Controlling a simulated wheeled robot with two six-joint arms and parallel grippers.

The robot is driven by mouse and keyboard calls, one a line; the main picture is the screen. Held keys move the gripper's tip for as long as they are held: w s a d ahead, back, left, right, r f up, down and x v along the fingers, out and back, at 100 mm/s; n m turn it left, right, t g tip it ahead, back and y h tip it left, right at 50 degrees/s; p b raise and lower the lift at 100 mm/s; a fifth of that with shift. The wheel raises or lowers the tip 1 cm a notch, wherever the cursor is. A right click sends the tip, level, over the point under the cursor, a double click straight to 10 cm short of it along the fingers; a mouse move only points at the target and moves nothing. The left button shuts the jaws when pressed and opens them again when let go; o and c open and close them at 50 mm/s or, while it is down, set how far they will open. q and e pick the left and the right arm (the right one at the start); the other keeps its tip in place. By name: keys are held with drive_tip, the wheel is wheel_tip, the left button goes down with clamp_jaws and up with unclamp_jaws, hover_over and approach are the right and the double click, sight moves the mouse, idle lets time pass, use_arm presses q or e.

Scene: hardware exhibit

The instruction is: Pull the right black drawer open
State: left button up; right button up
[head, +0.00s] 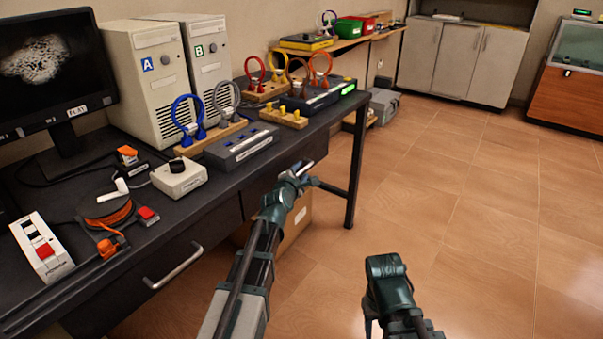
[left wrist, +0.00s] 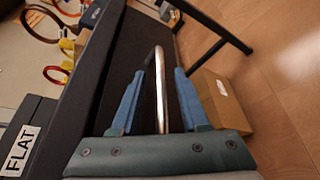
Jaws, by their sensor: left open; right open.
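The right black drawer (head: 258,192) is in the dark desk's front, flush with it as far as I can see. Its silver bar handle shows in the left wrist view (left wrist: 160,95), between the two blue fingers of my left gripper (left wrist: 162,78). The fingers are open, one on each side of the bar, and I cannot tell if either touches it. In the head view my left gripper (head: 302,174) is at the drawer's front, partly hiding it. My right gripper (head: 388,278) is over the floor, away from the desk, its fingers not clearly visible.
The left drawer has its own silver handle (head: 173,267). A cardboard box (head: 297,222) stands under the desk, near the desk leg (head: 357,165). Computer towers, ring stands and small devices crowd the desktop. The tiled floor (head: 470,220) to the right is clear.

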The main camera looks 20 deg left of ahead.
use_arm(q)
clamp_jaws()
idle(1.4)
